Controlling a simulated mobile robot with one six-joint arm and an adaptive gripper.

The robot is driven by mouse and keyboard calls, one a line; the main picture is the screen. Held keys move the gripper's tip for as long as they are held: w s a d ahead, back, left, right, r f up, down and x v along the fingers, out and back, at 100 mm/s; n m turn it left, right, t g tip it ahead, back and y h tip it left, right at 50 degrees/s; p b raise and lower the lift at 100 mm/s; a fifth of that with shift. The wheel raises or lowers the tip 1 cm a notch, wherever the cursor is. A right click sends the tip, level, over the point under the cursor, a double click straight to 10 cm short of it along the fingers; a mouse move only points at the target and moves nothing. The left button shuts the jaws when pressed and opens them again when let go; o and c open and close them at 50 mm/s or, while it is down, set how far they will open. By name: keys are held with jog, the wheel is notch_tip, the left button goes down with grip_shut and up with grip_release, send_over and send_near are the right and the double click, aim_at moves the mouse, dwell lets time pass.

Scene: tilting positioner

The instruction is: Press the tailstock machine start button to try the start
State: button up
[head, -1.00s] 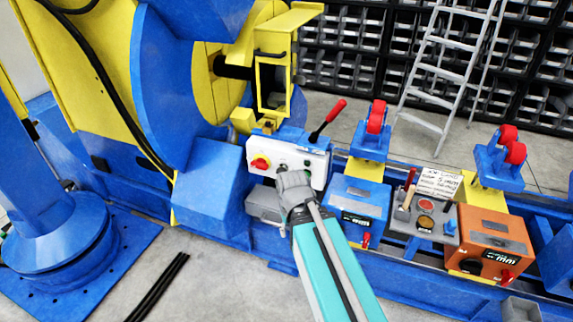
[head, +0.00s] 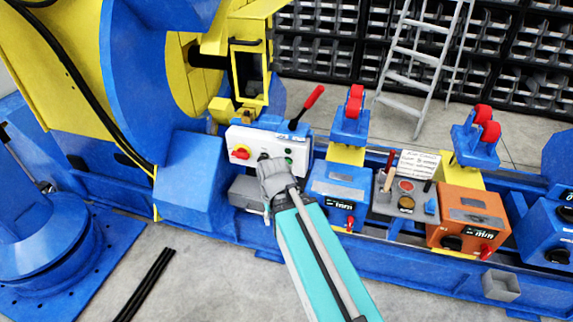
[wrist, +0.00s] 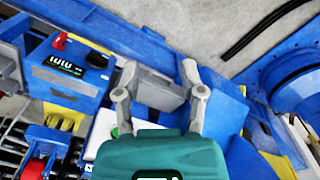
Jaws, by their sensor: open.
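A white control panel (head: 299,149) faces me on the blue machine. It carries a red knob on a yellow plate (head: 240,151), a dark button (head: 263,157) and a green button (head: 289,160). No readable label shows which machine the panel belongs to. My gripper (head: 270,167) is in front of the panel's lower middle and overlaps its lower edge; contact cannot be told. In the wrist view my gripper (wrist: 160,88) has its two fingers spread with nothing between them. Part of the white panel (wrist: 102,130) and a green spot show there beside the left finger.
A blue box with a display (head: 339,187), a grey button station (head: 408,196) and an orange box (head: 470,217) stand right of the panel. A red-handled lever (head: 307,105) rises beside the panel. Red rollers (head: 354,103) stand behind.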

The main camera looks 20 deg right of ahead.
grip_shut()
dwell(1.2)
